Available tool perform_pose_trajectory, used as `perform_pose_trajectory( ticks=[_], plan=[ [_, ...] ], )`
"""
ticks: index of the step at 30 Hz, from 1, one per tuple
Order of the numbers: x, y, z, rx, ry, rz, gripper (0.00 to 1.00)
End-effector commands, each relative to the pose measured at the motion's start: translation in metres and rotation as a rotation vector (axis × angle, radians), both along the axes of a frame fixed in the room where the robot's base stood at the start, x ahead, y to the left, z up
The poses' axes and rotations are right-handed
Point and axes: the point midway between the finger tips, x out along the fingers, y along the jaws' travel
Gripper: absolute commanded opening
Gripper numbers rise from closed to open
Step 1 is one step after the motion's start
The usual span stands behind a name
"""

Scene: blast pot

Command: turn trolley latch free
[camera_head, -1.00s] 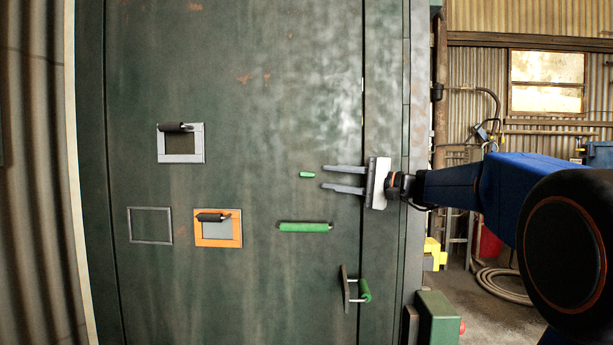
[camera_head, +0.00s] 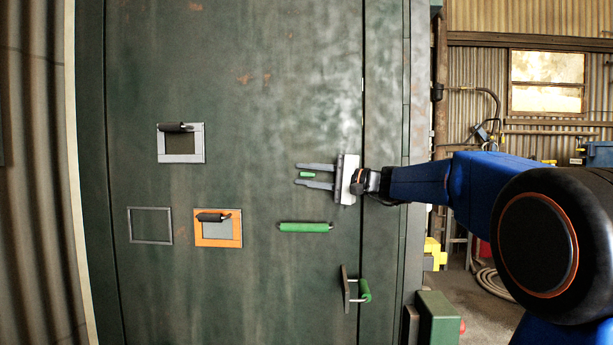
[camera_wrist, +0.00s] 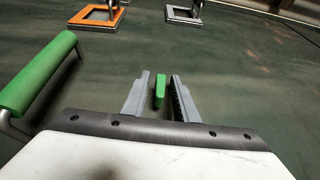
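A small green tab (camera_head: 307,175), the likeliest trolley latch, lies on the dark green wall panel (camera_head: 260,120) and appears horizontal in the head view. My gripper (camera_head: 297,174) is open, with one finger above the tab and one below it. In the wrist view the same tab (camera_wrist: 160,91) stands between the two grey fingers of my gripper (camera_wrist: 160,76), with a narrow gap visible on each side. I cannot tell how deep the fingers reach around it.
A green bar handle (camera_head: 305,227) is just below my gripper and shows at left in the wrist view (camera_wrist: 38,75). A green-gripped handle (camera_head: 364,291) is lower right. An orange-framed hatch (camera_head: 238,240), a grey-framed hatch (camera_head: 181,158) and an empty frame (camera_head: 129,226) are left.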

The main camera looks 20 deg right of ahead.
Motion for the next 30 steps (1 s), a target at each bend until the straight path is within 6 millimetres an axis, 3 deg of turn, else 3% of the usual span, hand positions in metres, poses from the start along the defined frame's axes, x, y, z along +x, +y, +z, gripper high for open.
perform_pose_trajectory(
  ticks=[1,3,25,26,27,30],
  plan=[
    [-0.0001,-0.0001,0.0000,0.000,0.000,0.000,0.13],
    [0.0000,-0.0001,-0.0001,0.000,0.000,0.000,0.00],
    [-0.0001,0.0000,-0.0006,-0.082,0.028,0.001,0.00],
    [0.0000,0.0000,-0.0007,-0.082,0.028,0.001,0.16],
    [0.0000,0.0000,-0.0007,-0.082,0.028,0.001,0.26],
    [-0.0001,0.0000,-0.0004,-0.082,0.028,0.001,0.30]
  ],
)
